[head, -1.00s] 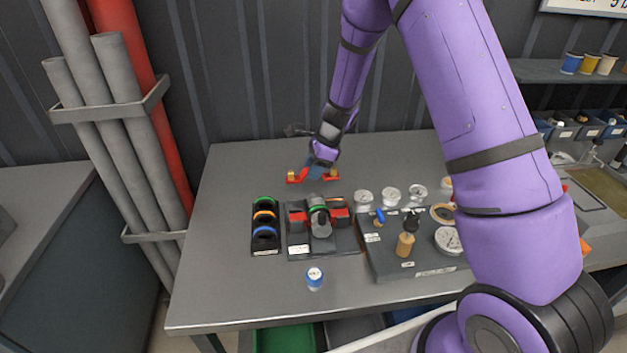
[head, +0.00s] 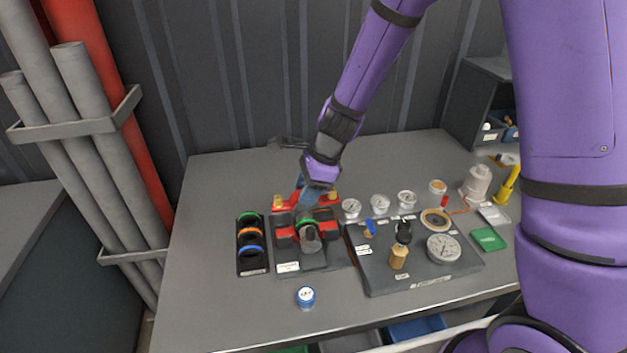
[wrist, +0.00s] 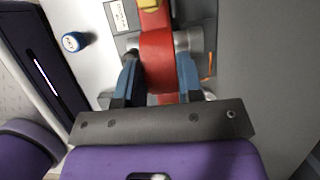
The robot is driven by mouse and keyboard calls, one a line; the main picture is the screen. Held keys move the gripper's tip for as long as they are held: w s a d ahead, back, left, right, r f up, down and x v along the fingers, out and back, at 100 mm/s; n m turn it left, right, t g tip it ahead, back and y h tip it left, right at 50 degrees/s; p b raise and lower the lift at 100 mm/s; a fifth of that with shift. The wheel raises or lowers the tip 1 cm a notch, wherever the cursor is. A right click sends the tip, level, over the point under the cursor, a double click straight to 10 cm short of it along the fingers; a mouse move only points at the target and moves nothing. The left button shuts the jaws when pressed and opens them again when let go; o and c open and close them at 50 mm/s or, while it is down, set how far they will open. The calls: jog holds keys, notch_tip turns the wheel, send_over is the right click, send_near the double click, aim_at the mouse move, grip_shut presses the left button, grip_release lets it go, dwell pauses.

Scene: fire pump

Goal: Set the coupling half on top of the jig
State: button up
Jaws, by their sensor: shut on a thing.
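My gripper (head: 308,197) has blue fingers shut on the red coupling half (head: 326,199), which has brass-coloured ends. In the wrist view the red body (wrist: 156,52) sits between the two fingers (wrist: 157,78). The jig (head: 288,267) is a dark base with a label, a grey cylinder with a green ring and red pieces on both sides. The held half is at the far side of the jig in the head view, close to its red pieces. I cannot tell whether they touch. The fingers hide part of the held half.
A rack of coloured rings (head: 251,262) stands left of the jig. A gauge panel (head: 415,283) with a brass fitting stands to the right. The table's left side is clear.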

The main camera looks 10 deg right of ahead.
aim_at(304, 220)
jog(key=shift+d+f, duration=0.15)
jog(key=shift+f, duration=2.85)
jog(key=shift+f, duration=0.75)
jog(key=o, duration=0.7)
jog(key=shift+c, duration=0.2)
jog(key=shift+r, duration=1.8)
